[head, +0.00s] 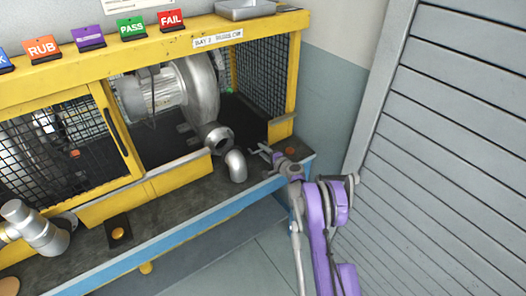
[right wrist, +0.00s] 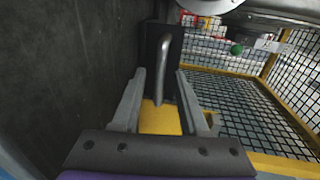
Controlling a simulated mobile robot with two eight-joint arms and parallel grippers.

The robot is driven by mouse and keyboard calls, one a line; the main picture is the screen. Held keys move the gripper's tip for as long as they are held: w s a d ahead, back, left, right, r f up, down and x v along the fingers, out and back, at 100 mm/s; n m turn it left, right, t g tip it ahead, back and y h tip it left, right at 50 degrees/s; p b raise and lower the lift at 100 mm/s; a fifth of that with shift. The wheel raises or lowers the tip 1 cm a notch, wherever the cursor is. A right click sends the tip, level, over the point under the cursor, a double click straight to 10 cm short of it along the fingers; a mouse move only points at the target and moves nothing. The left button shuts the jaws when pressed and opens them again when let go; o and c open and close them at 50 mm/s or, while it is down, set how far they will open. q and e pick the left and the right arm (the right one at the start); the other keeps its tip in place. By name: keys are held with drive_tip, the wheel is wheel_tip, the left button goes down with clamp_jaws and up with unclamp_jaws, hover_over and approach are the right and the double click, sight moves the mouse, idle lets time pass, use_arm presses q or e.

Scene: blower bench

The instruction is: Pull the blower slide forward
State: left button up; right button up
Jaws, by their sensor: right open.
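The silver blower (head: 200,90) with its ribbed motor sits inside the yellow-framed bench enclosure, its round outlet facing front. It seems to rest on a dark base (head: 160,148), which may be the slide. My right gripper (head: 262,154) is at the front right of the bench, right of the loose-looking silver elbow (head: 236,166). In the right wrist view, its open fingers stand either side of a grey bar handle (right wrist: 164,65) in front of a black plate (right wrist: 176,42). I cannot tell whether they touch it. My left gripper is not in view.
Yellow posts and black mesh (head: 262,75) close the enclosure's right side; a mesh panel (head: 50,150) covers its left front. Another silver pipe piece (head: 38,230) lies at the left of the ledge. A grey slatted wall (head: 440,150) stands close at right. Colored signs (head: 131,27) line the top.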

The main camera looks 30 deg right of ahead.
clamp_jaws()
idle(1.4)
